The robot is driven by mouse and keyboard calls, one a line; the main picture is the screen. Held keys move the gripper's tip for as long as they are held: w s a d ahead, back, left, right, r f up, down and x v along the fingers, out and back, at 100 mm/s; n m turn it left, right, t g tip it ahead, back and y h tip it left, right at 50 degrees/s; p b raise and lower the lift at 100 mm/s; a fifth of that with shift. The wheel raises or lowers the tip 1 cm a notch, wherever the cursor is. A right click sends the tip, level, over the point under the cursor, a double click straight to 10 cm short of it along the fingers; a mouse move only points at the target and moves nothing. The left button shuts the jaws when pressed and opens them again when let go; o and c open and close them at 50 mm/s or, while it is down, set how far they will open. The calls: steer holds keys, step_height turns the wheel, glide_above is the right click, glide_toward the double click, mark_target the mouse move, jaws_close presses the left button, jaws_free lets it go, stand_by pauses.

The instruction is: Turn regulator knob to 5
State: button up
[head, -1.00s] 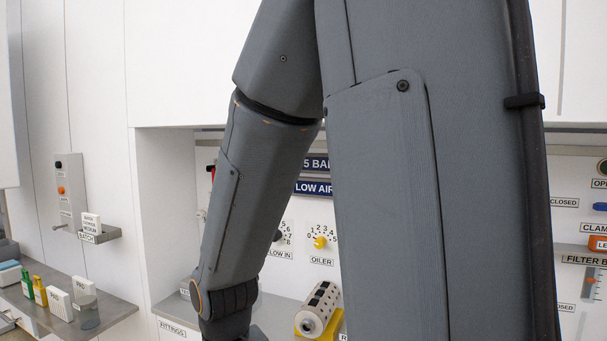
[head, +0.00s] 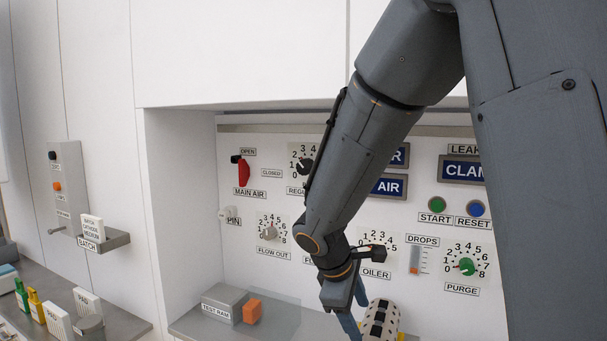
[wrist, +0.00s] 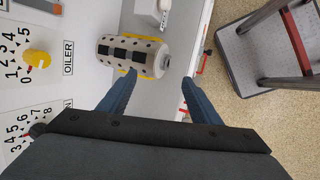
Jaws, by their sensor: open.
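The regulator knob (head: 305,166) is black and sits on a numbered dial in the upper part of the white panel in the head view. My forearm covers the right side of its dial and part of its label, and I cannot tell which number it points to. My gripper (wrist: 158,78) is open and empty, with its two blue fingers apart in the wrist view. In the head view it hangs low in front of the panel, below and right of the regulator. The regulator knob is not seen in the wrist view.
A red main air handle (head: 243,172) is left of the regulator, and the grey flow out knob (head: 269,232) is below. A perforated white cylinder (wrist: 133,54) on a yellow stand is near my fingers. The yellow oiler knob (wrist: 37,58) is beside it. A grey block (head: 224,301) stands on the shelf.

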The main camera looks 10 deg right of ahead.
steer(key=w+r+n+t+h, duration=0.2)
steer(key=w+r+n, duration=0.25)
steer(key=w, duration=0.35)
steer(key=w+r+n+t+h, duration=0.2)
steer(key=w+r+n, duration=0.25)
steer(key=w, duration=0.35)
steer(key=n+t+h+b, duration=0.1)
steer(key=n+t+h, duration=0.1)
steer(key=n+t, duration=0.55)
glide_toward(303, 169)
steer(key=x, duration=0.3)
steer(key=shift+t, duration=0.45)
steer(key=shift+f+p+x, duration=0.2)
steer(key=shift+p+x, duration=0.8)
steer(key=shift+x, duration=2.35)
steer(key=shift+s, duration=0.1)
steer(key=c, duration=0.9)
steer(key=shift+c, duration=0.7)
